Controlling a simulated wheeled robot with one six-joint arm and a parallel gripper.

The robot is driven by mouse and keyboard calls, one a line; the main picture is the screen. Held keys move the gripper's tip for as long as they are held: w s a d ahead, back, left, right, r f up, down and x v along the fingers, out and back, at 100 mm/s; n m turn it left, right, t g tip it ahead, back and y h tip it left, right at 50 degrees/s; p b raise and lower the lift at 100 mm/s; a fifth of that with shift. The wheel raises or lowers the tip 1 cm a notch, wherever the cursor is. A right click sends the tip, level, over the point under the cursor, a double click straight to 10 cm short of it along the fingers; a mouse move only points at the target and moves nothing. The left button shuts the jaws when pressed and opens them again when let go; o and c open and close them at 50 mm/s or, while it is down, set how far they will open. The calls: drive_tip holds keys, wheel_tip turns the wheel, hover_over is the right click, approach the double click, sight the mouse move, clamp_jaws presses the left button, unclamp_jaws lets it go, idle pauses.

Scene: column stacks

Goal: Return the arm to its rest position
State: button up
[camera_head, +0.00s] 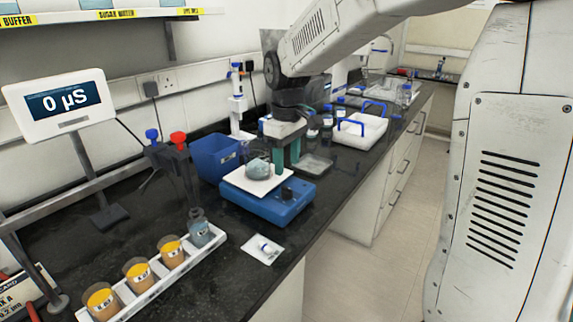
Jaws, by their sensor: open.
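My gripper (287,156) points down from my arm, which reaches in from the upper right. Its two teal fingers are open, with no object visible between them. They stand just right of a small glass beaker (258,168) with bluish-grey contents. The beaker sits on the white top plate (262,184) of a blue stirrer or hotplate (268,205). The fingertips appear close to the plate's far right edge; I cannot tell whether they touch anything.
A blue box (214,158) stands behind left of the stirrer. A white rack (170,277) with several orange-filled cups and a bottle (200,228) lies in front. A white tray with blue handles (361,130) stands beyond. The floor (385,225) right is clear.

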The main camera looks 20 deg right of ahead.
idle(0.4)
drive_tip(key=s+r+m, duration=0.1)
drive_tip(key=s+m, duration=0.2)
drive_tip(key=s, duration=1.1)
drive_tip(key=s+r+m+t, duration=0.1)
drive_tip(key=s+m, duration=0.2)
drive_tip(key=s, duration=1.1)
drive_tip(key=shift+s+d+r, duration=0.2)
drive_tip(key=shift+s+r, duration=0.15)
drive_tip(key=shift+s, duration=0.05)
